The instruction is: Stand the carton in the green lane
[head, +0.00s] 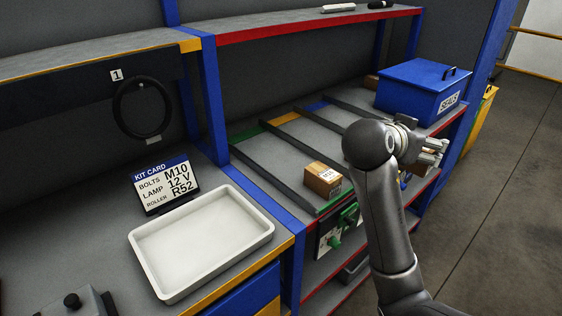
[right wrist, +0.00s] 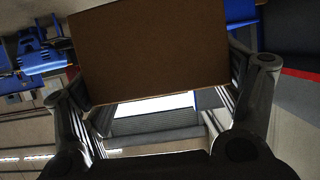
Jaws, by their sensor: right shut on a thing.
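A brown carton (right wrist: 150,55) fills the upper middle of the right wrist view, between the two fingers of my right gripper (right wrist: 160,98), which is shut on it. Another small brown carton (head: 322,176) with a white label stands near the front of the green lane (head: 250,134), between two dark dividers. My left gripper is not in view.
Yellow (head: 287,117) and blue (head: 316,106) lanes lie to the right of the green one. A blue lidded box (head: 412,88) stands at the shelf's right. A white tray (head: 200,240) and a kit card (head: 165,184) are on the left bench. The lane behind the standing carton looks clear.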

